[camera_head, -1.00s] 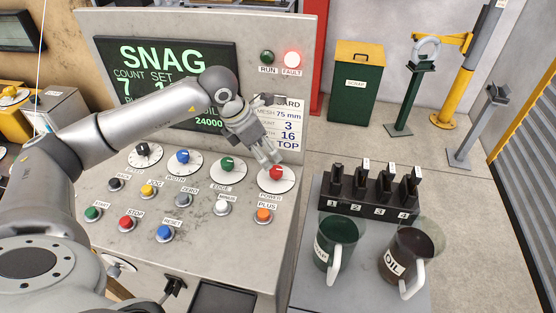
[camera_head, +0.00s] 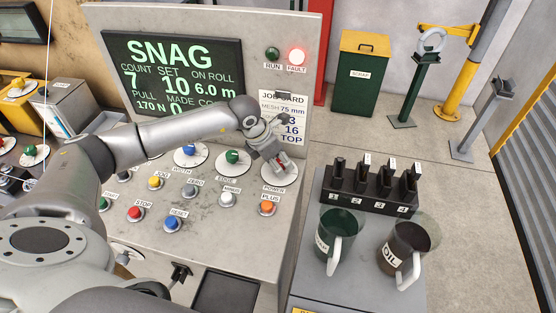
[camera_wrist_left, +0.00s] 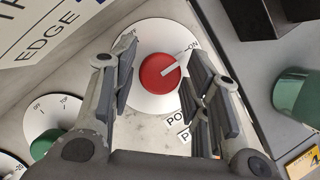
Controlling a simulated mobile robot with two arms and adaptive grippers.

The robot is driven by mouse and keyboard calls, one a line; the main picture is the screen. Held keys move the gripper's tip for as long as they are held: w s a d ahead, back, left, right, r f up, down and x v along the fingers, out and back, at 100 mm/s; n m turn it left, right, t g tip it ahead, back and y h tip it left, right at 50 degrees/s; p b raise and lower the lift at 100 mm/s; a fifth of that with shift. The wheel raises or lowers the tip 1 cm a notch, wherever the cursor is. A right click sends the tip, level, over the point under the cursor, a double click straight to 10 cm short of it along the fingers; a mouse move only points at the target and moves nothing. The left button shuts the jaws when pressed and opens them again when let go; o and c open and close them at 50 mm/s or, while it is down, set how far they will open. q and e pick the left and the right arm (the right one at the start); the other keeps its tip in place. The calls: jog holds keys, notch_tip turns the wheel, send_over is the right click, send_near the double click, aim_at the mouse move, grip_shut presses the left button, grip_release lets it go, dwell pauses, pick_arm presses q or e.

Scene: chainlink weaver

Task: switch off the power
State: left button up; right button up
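The red POWER knob (camera_head: 284,158) sits on a round white dial on the sloping grey control panel, mostly hidden behind my left gripper in the head view. In the left wrist view the red knob (camera_wrist_left: 160,74) shows clearly, and its white pointer is turned toward the ON mark. My left gripper (camera_head: 279,167) is over the dial. In the left wrist view its two fingers (camera_wrist_left: 160,52) are spread, one on each side of the knob, with visible gaps between them and it. My right gripper is not in view.
A green EDGE knob (camera_head: 232,157) is just left of the POWER dial, and an orange PLUS button (camera_head: 267,208) is below it. Right of the panel stand a numbered black rack (camera_head: 366,200) and two mugs.

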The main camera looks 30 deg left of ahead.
pick_arm(q)
jog(key=c, duration=0.6)
jog(key=shift+d+f+n+t+y+b, duration=0.15)
jog(key=shift+n+t+y+b, duration=0.15)
jog(key=shift+n+b, duration=0.8)
jog(key=n+y+b, duration=0.2)
jog(key=n+b, duration=0.4)
jog(key=shift+d, duration=0.1)
jog(key=n+y+b, duration=0.1)
jog(key=n+b, duration=0.1)
jog(key=shift+n+b, duration=0.3)
jog(key=shift+n, duration=0.1)
jog(key=shift+w+d+n+y+b, duration=0.1)
jog(key=shift+n+y+b, duration=0.5)
jog(key=shift+n, duration=0.4)
jog(key=shift+r+n+g+b, duration=0.2)
jog(key=shift+n+g+b, duration=0.25)
jog(key=shift+n, duration=0.35)
jog(key=shift+r+n+g+y, duration=0.1)
jog(key=shift+n+g+y, duration=0.25)
jog(key=shift+n, duration=0.35)
jog(key=shift+n+y+p, duration=0.3)
jog(key=shift+n+y, duration=0.05)
jog(key=shift+n, duration=0.85)
